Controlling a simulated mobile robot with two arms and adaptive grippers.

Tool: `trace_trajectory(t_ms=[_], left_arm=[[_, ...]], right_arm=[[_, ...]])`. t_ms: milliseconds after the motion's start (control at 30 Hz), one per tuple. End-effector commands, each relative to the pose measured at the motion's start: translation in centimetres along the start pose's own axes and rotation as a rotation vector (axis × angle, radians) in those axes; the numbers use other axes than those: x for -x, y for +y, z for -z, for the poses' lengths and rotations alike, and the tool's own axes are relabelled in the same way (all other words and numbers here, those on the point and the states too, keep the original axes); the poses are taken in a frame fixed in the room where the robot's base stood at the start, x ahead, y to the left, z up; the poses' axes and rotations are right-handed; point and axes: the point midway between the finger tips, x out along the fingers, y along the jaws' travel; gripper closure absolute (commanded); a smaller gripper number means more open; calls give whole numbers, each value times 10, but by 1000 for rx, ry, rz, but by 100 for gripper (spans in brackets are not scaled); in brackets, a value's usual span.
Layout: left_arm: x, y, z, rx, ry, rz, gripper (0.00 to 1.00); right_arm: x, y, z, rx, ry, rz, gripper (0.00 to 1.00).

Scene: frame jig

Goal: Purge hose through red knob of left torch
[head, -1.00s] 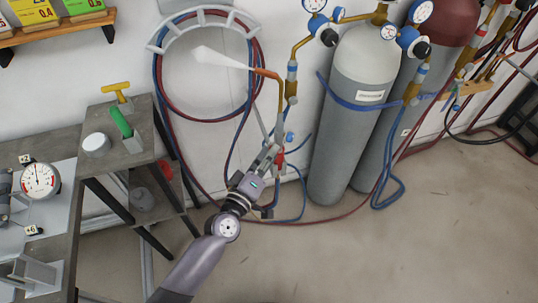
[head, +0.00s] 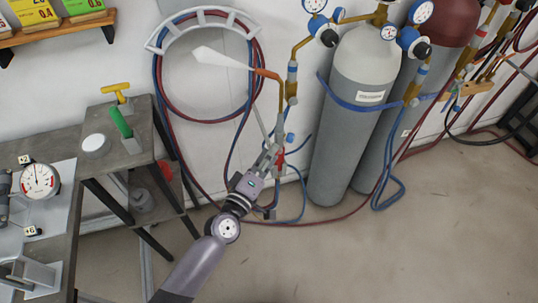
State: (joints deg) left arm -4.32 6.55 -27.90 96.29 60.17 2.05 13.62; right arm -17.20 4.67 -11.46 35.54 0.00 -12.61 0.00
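The left torch (head: 290,85) hangs upright on the wall beside the hose rack, with a copper tip (head: 268,74) bent to the left. A white, pale cone (head: 222,59) spreads leftward from the tip. The torch's red knob (head: 280,159) is low on its handle, and a blue knob (head: 290,137) is just above. My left gripper (head: 272,155) reaches up from below, its fingertips at the red knob and partly hiding it. I cannot tell whether the fingers are clamped on the knob. My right gripper is not in view.
Red and blue hoses hang coiled on the rack (head: 203,17) behind the tip. Gas cylinders (head: 349,130) with gauges stand right of the torch. A stepped bench (head: 128,168) at left holds a green-handled tool (head: 121,123) and a yellow T-handle (head: 116,89). The floor in front is clear.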

Motion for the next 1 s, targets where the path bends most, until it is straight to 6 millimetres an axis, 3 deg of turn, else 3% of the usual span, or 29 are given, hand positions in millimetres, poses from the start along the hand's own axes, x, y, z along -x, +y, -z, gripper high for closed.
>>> trace_trajectory(t_ms=[167,533,1000], left_arm=[[0,0,0,-1,0,0,58],[6,-1,0,-2,0,1,58],[96,-1,-1,-2,-3,2,58]], right_arm=[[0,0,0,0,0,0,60],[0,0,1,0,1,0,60],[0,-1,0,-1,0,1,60]])
